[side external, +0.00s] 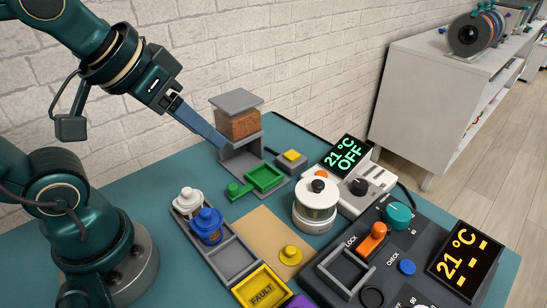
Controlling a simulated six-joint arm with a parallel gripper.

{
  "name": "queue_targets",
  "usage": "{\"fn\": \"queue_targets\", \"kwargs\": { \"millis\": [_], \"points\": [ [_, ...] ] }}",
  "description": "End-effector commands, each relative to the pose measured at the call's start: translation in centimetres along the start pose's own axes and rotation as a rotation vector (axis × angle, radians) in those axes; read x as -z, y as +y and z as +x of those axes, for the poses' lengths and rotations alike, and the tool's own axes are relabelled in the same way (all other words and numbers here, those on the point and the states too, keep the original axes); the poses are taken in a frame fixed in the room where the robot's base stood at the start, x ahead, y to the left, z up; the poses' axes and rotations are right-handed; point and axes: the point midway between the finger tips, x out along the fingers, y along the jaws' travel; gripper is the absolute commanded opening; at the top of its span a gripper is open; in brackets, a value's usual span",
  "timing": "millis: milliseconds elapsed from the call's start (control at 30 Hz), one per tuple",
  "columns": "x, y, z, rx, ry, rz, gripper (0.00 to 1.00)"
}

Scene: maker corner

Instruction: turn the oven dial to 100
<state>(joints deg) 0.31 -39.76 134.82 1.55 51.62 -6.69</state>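A white unit has a black dial (357,186) and a tilted display (348,154) reading 21 °C OFF in green. A dark panel (345,248) in front has a teal knob (397,215) and a display (464,256) reading 21 °C with dashes in orange. No label says which of these is the oven, and I cannot make out where either knob points. My gripper (219,140) is at the upper left, beside a hopper and well left of both knobs. Its fingers overlap from this side, so whether they are open or shut does not show.
A hopper of brown granules (238,122) stands by my gripper. A lidded jar (316,205) stands just left of the black dial. An orange lever (373,240) rises beside the teal knob. A grey tray (232,262) holds a white and a blue jar.

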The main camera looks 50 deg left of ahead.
Motion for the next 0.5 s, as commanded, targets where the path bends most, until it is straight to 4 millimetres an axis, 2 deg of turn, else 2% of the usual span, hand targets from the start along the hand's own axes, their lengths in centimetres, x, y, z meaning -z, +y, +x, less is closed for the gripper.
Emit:
{"fn": "queue_targets", "kwargs": {
  "millis": [100, 267, 400, 500],
  "points": [
    [3.9, 0.6, -0.2, -0.001, 0.025, -0.028, 0.54],
    [8.6, 2.0, 0.8, -0.007, 0.034, -0.050, 0.54],
    [12.2, 3.9, 3.0, -0.014, 0.028, -0.058, 0.54],
    [14.1, 5.5, 5.1, -0.019, 0.015, -0.055, 0.54]
  ]
}}
